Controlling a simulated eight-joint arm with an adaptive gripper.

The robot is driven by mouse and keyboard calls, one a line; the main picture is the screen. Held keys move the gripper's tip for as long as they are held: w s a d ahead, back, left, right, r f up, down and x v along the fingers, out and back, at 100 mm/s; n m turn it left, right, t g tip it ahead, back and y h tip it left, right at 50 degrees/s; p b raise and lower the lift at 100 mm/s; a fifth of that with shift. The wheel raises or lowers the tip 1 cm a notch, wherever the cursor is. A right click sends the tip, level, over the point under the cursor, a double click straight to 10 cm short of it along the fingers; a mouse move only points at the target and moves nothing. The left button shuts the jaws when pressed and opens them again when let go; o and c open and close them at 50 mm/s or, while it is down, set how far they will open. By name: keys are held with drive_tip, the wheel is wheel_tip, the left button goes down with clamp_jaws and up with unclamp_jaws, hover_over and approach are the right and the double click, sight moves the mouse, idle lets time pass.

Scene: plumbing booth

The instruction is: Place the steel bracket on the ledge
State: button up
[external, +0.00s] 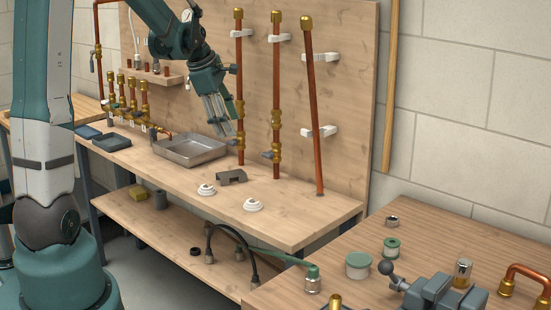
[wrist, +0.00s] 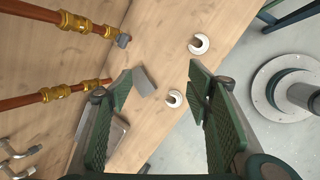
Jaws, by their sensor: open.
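The steel bracket (external: 231,177) is a dark grey, notched block lying on the wooden workbench, in front of the copper pipes. In the wrist view a flat grey piece (wrist: 146,81), which looks like the bracket, shows between the fingers near the left fingertip. My gripper (external: 224,127) is open and empty, above the bench, over the right side of the metal tray and short of the bracket. In the wrist view its green padded fingers (wrist: 160,76) are spread wide. A small wooden ledge (external: 160,78) juts from the back board at the left, with small copper pieces on it.
A metal tray (external: 190,149) stands behind and left of the bracket. Two white rings (external: 253,205) lie in front of it. Vertical copper pipes (external: 276,105) with brass valves rise behind. A valve manifold (external: 130,97) stands below the ledge. Bare bench lies right of the bracket.

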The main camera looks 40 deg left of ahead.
drive_tip(key=s+d+r+m, duration=0.6)
drive_tip(key=d, duration=0.3)
drive_tip(key=s+d+r+m+t, duration=0.1)
drive_tip(key=s+d+m, duration=0.6)
drive_tip(key=s, duration=0.4)
drive_tip(key=s+d+m+t+y, duration=0.1)
drive_tip(key=s+d+m, duration=0.7)
drive_tip(key=s+m, duration=0.2)
drive_tip(key=shift+s+r+m+t, duration=0.3)
drive_tip(key=shift+s+r+t, duration=0.1)
drive_tip(key=shift+s, duration=0.65)
